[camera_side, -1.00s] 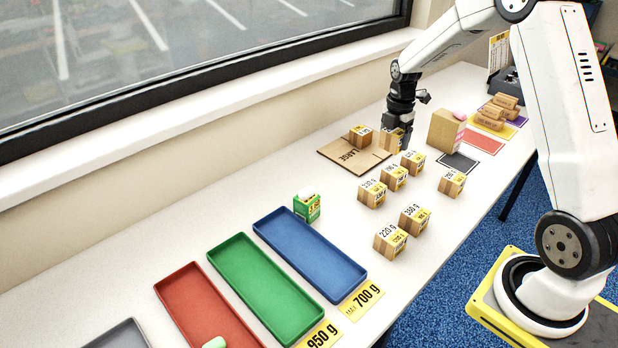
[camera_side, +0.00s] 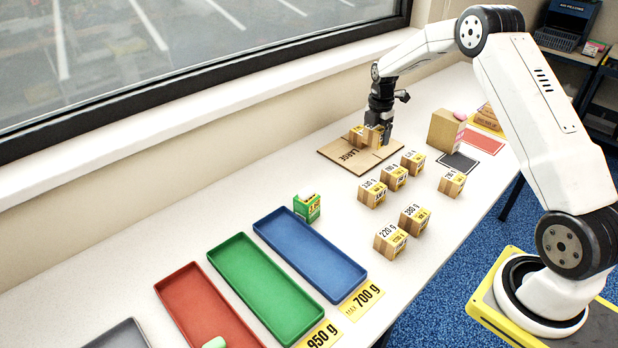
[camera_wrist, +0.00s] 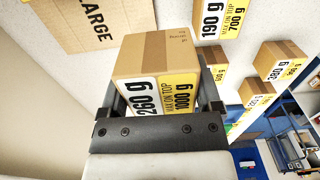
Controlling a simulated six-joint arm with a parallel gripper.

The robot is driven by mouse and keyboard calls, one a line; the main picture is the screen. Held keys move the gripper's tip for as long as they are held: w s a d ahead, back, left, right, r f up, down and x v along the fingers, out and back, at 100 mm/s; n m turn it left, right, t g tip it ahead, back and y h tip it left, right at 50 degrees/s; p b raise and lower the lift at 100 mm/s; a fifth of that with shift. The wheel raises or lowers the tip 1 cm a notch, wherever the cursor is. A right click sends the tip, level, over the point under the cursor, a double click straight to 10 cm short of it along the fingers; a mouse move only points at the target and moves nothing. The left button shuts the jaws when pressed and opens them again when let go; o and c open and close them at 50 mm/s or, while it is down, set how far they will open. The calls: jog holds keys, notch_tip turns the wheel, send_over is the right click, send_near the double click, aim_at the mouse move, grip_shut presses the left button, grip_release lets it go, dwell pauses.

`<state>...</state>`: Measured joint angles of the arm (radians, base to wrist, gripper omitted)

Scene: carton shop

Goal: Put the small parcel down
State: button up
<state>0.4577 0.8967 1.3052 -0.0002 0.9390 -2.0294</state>
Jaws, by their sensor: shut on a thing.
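The small parcel (camera_wrist: 150,55), a brown cardboard cube with a white weight label and a yellow label, is between the fingers of my gripper (camera_side: 376,124). My gripper is shut on it, and the fingers show on both its sides in the wrist view. In the side view the held parcel (camera_side: 373,136) is over the flat cardboard piece marked LARGE (camera_side: 345,153). I cannot tell whether the held parcel touches the cardboard or the other parcel.
Several labelled parcels (camera_side: 394,178) stand on the white table to the right and front. A taller carton (camera_side: 444,131) stands right of the cardboard. A green box (camera_side: 307,208) is near the blue tray (camera_side: 310,254). Bare table lies between the cardboard and the green box.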

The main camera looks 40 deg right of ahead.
send_over(362, 159)
jog(key=shift+s+f, duration=0.1)
jog(key=shift+f, duration=2.85)
jog(key=shift+f, duration=0.1)
jog(key=shift+w+d+f, duration=0.1)
jog(key=shift+w+f, duration=0.1)
jog(key=shift+f, duration=1.45)
jog(key=shift+f, duration=0.15)
jog(key=o, duration=1.3)
notch_tip(362, 159, up, 12)
